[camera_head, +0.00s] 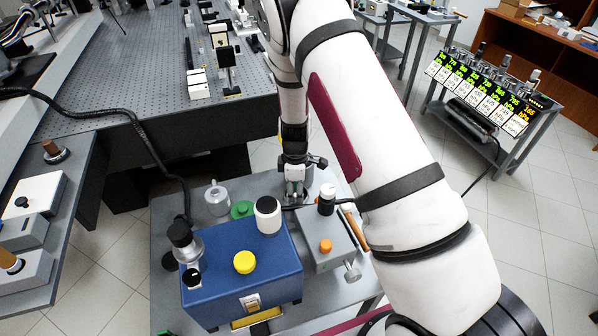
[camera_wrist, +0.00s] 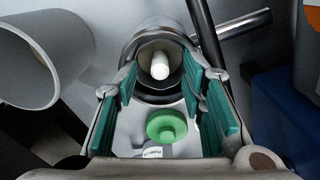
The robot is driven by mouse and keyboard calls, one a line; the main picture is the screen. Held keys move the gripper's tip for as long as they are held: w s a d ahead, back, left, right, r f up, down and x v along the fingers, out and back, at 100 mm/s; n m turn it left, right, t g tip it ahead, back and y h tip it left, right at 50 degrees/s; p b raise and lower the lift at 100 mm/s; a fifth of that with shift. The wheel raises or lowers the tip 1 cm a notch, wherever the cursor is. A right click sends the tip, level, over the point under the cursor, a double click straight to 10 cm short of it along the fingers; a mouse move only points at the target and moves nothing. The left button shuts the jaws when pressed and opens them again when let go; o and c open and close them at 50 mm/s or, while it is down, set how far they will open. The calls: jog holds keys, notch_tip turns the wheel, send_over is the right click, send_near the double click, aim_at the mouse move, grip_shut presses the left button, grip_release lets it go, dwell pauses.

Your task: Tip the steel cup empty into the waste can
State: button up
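A pale grey open cylinder (camera_wrist: 66,62) fills the upper left of the wrist view. I cannot tell whether it is the waste can, and I cannot pick it out in the head view.
A green round knob (camera_head: 242,209) is beside the cup. A blue box (camera_head: 225,285) with a yellow knob stands in front.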

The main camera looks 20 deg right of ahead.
grip_shut()
jog(key=shift+r, duration=0.1)
jog(key=shift+s+r+p, duration=0.1)
jog(key=shift+r+p, duration=0.8)
jog(key=shift+r, duration=2)
